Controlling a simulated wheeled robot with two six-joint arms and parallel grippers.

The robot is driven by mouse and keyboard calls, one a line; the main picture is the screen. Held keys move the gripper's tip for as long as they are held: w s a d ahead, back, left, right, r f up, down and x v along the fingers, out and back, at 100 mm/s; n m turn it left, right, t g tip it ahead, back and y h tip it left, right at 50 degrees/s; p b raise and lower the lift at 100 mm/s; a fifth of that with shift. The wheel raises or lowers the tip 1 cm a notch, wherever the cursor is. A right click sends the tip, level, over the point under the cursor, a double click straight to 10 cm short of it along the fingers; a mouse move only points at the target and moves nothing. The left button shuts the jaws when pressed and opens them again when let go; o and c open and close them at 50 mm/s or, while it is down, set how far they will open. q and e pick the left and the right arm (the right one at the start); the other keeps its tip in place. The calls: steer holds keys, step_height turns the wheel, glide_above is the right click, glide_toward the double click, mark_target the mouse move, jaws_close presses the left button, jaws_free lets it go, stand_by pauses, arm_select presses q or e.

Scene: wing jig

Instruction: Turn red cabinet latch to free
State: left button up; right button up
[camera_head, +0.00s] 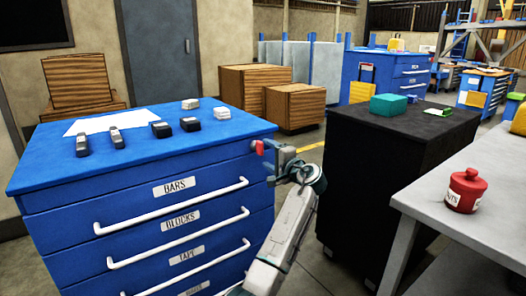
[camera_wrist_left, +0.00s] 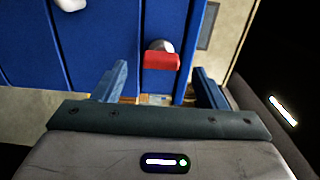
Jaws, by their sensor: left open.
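The red latch (camera_head: 259,147) sits at the upper right front corner of the blue drawer cabinet (camera_head: 60,190). In the left wrist view the red latch (camera_wrist_left: 161,61) shows as a red tab lying across, on a round grey mount. My left gripper (camera_head: 271,163) is right beside the latch, at the cabinet's right side. In the left wrist view my left gripper (camera_wrist_left: 160,78) is open, with the latch ahead of and between its blue fingers. I see no contact, and the exact gap is hard to tell. My right gripper is not in view.
Black and grey blocks (camera_head: 161,130) and two grey bars (camera_head: 117,138) lie on the cabinet top near white paper (camera_head: 105,121). A black cabinet (camera_head: 375,190) stands to the right. A grey table (camera_head: 490,180) holds a red jar (camera_head: 465,190).

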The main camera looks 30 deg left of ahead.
arm_select(q)
steer(key=v, duration=0.6)
steer(key=shift+s+d, duration=0.15)
steer(key=shift+d, duration=0.05)
